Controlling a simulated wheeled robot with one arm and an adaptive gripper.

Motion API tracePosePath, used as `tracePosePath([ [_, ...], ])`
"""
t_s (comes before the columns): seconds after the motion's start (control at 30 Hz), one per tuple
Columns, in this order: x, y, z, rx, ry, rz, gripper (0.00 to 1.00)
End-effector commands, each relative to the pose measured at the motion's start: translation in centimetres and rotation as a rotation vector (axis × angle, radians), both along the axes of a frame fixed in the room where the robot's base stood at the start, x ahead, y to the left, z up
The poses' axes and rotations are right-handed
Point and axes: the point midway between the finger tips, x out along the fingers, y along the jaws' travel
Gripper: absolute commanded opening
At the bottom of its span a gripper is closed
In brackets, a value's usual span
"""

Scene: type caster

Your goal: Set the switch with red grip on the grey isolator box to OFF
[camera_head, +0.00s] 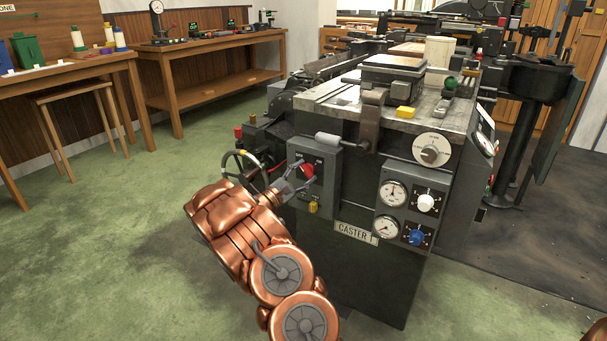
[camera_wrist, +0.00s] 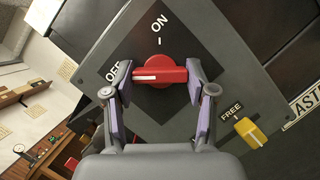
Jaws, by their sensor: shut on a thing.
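The grey isolator box (camera_head: 326,190) is on the left of the caster's front. In the wrist view, the box (camera_wrist: 218,42) appears tilted, with ON printed at the top of its black plate and OFF at the left. Its switch with red grip (camera_wrist: 170,73) lies level in that picture, its white-marked end toward the partly covered OFF label. The red grip also shows in the head view (camera_head: 308,170). My gripper (camera_wrist: 158,78) has one finger at each end of the red grip and is shut on it.
A yellow part (camera_wrist: 250,132) marked FREE sits low on the box, close to my right finger. Gauges and a blue knob (camera_head: 416,237) are on a panel to the right. A handwheel (camera_head: 240,170) is left of the box. Green floor is open at left.

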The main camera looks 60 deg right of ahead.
Motion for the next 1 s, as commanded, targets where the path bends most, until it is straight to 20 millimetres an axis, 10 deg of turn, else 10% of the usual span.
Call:
tracePosePath([
  [0.03,0.0,0.0,-0.2,0.003,0.003,0.001,0.21],
  [0.07,0.0,0.0,-0.2,0.003,0.003,0.001,0.58],
  [0.3,0.0,0.0,-0.1,0.002,0.001,0.000,0.81],
  [0.67,0.1,0.3,-0.1,0.001,0.000,0.001,0.81],
  [1.0,1.3,5.1,-1.6,0.002,0.003,0.004,0.81],
])
